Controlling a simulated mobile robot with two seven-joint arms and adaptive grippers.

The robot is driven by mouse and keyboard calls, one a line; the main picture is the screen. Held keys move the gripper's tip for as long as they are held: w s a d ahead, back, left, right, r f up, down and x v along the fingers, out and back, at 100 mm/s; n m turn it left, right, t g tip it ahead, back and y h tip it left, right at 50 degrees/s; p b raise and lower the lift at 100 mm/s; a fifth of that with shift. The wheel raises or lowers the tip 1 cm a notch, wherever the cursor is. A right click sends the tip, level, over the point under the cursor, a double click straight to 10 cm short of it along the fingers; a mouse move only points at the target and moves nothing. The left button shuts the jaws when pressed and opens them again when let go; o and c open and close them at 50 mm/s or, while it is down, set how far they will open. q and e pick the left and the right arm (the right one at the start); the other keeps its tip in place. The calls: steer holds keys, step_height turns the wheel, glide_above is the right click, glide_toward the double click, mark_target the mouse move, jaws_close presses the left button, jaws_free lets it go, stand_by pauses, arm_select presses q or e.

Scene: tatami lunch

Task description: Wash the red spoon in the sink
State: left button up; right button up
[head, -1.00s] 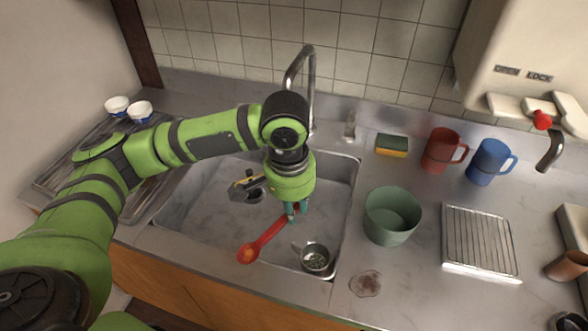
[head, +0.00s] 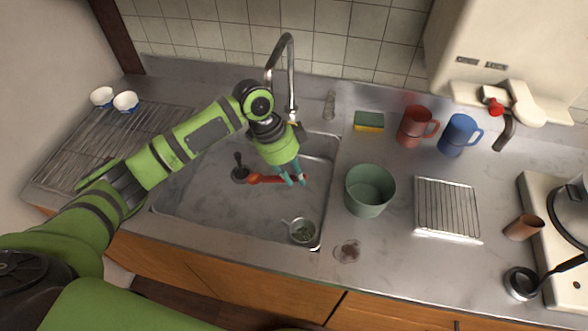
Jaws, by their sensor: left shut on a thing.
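The red spoon (head: 265,179) is inside the steel sink (head: 210,206), with its bowl end pointing left, close to the dark drain (head: 240,174). My left gripper (head: 292,182) reaches down into the sink and is shut on the spoon's handle. Part of the handle is hidden by the fingers. The curved faucet (head: 291,75) rises behind the sink, with its spout behind and above my wrist. I cannot make out any running water. My right gripper is not in view.
A small strainer (head: 302,231) sits in the sink's front right corner. Right of the sink stand a green tub (head: 369,192), a sponge (head: 369,121), a red mug (head: 415,127), a blue mug (head: 458,135) and a wire rack (head: 447,208). Two cups (head: 125,102) stand left.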

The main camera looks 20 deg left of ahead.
arm_select(q)
step_height(320, 180, down, 11)
steer(key=b, duration=0.9)
steer(key=shift+f, duration=0.15)
steer(key=shift+f+b, duration=2.1)
steer(key=shift+f, duration=1.8)
steer(key=shift+a, duration=0.15)
steer(key=shift+a+p, duration=0.3)
steer(key=shift+a, duration=0.15)
